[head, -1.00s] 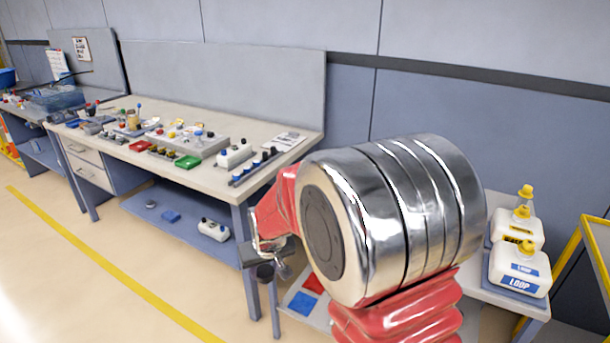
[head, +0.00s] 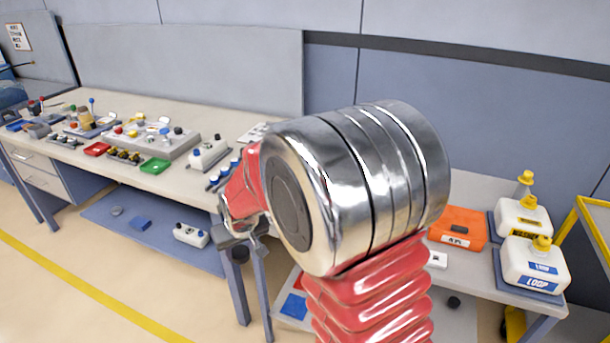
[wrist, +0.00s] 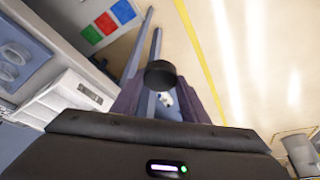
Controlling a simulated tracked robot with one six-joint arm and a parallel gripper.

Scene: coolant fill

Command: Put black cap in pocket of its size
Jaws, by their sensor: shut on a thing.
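My gripper (head: 238,235) hangs in front of the right end of the long workbench, below its top. In the wrist view my gripper (wrist: 160,92) is shut on a round black cap (wrist: 160,74) at the fingertips. The cap (head: 240,254) also shows as a small dark disc under the gripper in the head view. It is in the air over the floor. A grey-blue block with round recesses (wrist: 22,48) is at the left edge of the wrist view. I cannot tell whether any recess matches the cap's size.
The workbench (head: 205,190) holds several trays and coloured caps. On the right table are an orange case (head: 462,224), white jugs with yellow caps (head: 532,264) and a white box with a dark display (wrist: 80,97). My arm hides part of the table.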

